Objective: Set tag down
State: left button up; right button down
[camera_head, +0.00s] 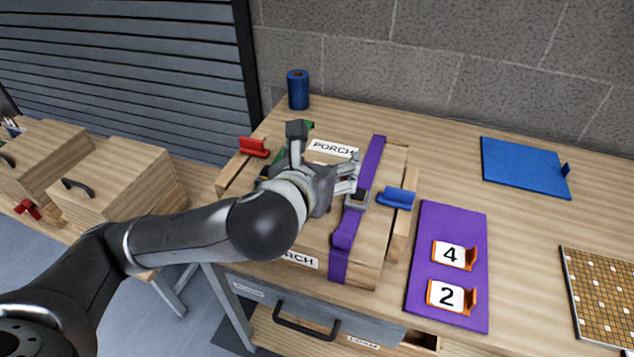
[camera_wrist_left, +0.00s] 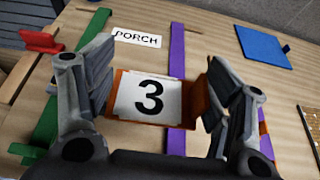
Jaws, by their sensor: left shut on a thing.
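My left gripper (camera_head: 347,172) is over the wooden crate marked PORCH (camera_head: 368,250). In the left wrist view it is shut on an orange tag with a white face and a black 3 (camera_wrist_left: 150,98), one finger at each side. The head view does not show this tag clearly. Two more orange tags, number 4 (camera_head: 449,254) and number 2 (camera_head: 446,296), stand on the purple mat (camera_head: 440,218) right of the crate. My right gripper is not in view.
The crate has a purple strap (camera_head: 372,155) and a green strap (camera_wrist_left: 74,88). A red clip (camera_head: 254,147) and blue clip (camera_head: 396,197) sit at its sides. A blue mat (camera_head: 524,166) lies right, a tiled panel (camera_head: 602,300) front right, and a blue roll (camera_head: 298,90) stands behind.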

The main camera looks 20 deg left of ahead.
pick_arm(q)
jog(key=w+a+f, duration=0.1)
jog(key=w+f, duration=0.1)
jog(key=w, duration=0.1)
jog(key=w+a+f, duration=0.1)
jog(key=w+f, duration=0.1)
jog(key=w+a+f, duration=0.2)
jog(key=w+f, duration=0.1)
jog(key=shift+w+p, duration=0.3)
jog(key=shift+p, duration=0.1)
jog(key=f, duration=0.3)
jog(key=shift+w+a+f+p, duration=0.2)
jog(key=shift+w+p, duration=0.1)
jog(key=shift+f, duration=0.35)
jog(key=shift+f, duration=0.1)
